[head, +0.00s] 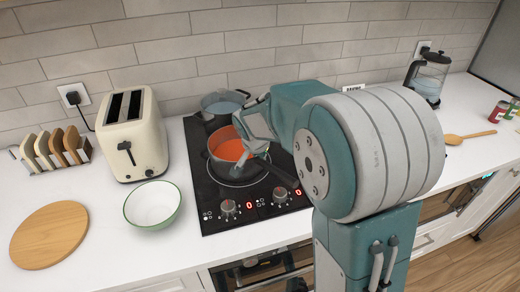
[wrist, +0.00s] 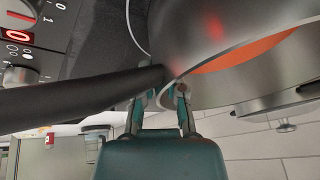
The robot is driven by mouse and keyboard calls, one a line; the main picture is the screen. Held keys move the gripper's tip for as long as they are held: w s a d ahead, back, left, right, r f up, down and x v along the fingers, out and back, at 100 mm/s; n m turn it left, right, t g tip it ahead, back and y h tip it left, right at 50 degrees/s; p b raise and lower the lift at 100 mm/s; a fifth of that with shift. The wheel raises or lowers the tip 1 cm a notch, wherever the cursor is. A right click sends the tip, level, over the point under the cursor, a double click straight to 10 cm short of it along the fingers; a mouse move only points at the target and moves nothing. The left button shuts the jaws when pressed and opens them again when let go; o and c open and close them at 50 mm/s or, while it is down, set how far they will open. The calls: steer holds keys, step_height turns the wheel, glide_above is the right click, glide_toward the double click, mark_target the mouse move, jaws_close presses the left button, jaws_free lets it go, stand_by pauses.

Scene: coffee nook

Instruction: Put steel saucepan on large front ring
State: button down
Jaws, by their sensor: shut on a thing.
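The steel saucepan (head: 222,160) holds orange contents and sits at or just above the large front ring (head: 240,184) of the black hob. I cannot tell whether its base touches the glass. Its steel wall and orange contents also show in the wrist view (wrist: 195,45), with its black handle (wrist: 80,95) running left. My gripper (head: 244,147) is over the right side of the pan. In the wrist view its fingers (wrist: 162,97) are closed on the pan's rim beside the handle. My arm hides the right part of the hob.
A second pot (head: 222,103) with bluish contents stands behind the saucepan. A cream toaster (head: 133,140) and a green-rimmed bowl (head: 153,205) are left of the hob. Hob knobs (head: 228,207) line the front edge. A glass kettle (head: 429,78) and wooden spoon (head: 468,137) are at right.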

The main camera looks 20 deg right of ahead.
steer(key=shift+d+r, duration=0.1)
steer(key=c, duration=0.7)
jaws_free()
steer(key=v, duration=1.1)
steer(key=s+n, duration=0.3)
steer(key=s, duration=0.4)
steer(key=s+n+t+y, duration=0.1)
steer(key=s+n, duration=0.2)
steer(key=s, duration=0.5)
steer(key=s+n+y, duration=0.1)
steer(key=s+n, duration=0.2)
steer(key=s, duration=0.5)
steer(key=shift+s+a+r, duration=0.25)
steer(key=shift+a+r, duration=0.1)
